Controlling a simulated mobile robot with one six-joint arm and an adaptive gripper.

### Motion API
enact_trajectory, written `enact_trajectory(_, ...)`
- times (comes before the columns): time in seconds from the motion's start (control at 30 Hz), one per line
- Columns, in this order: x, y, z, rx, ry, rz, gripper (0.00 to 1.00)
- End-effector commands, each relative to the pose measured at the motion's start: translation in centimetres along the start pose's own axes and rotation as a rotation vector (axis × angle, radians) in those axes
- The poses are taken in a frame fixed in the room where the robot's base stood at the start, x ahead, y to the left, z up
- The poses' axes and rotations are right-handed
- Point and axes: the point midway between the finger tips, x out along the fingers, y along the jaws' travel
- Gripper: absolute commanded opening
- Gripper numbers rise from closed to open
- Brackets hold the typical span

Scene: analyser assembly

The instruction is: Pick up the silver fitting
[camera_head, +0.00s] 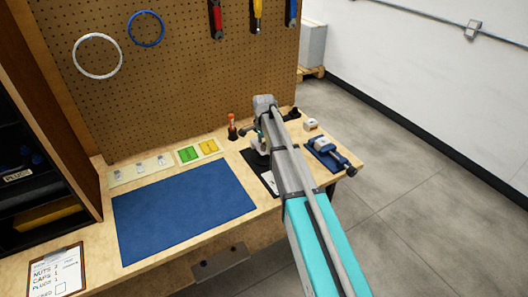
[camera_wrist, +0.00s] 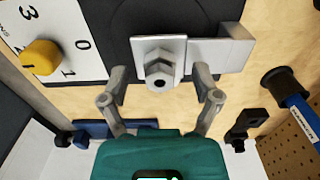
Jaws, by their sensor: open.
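The silver fitting (camera_wrist: 160,73) shows in the wrist view as a hexagonal piece with a dark hole, in front of a silver bracket (camera_wrist: 150,46). My gripper (camera_wrist: 159,82) is open, with one finger on each side of the fitting and visible gaps between. The fingers do not appear to touch it. How far the fingertips are from it in depth is hard to tell. In the head view my arm covers the fitting, and the gripper's fingers cannot be made out.
A white dial panel with a yellow knob (camera_wrist: 41,57) is at the wrist view's upper left. A blue-handled tool (camera_wrist: 300,108) is at right. In the head view, a blue mat (camera_head: 183,208) lies left of my arm and a blue vise (camera_head: 328,153) stands right.

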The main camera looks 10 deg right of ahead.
Motion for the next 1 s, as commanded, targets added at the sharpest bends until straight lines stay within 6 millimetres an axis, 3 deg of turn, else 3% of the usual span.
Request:
enact_trajectory(0.67, 0.3, 0.0, 0.01, 0.0, 0.0, 0.0, 0.81)
enact_trajectory(1.0, 0.3, 0.0, 0.01, 0.0, 0.0, 0.0, 0.21)
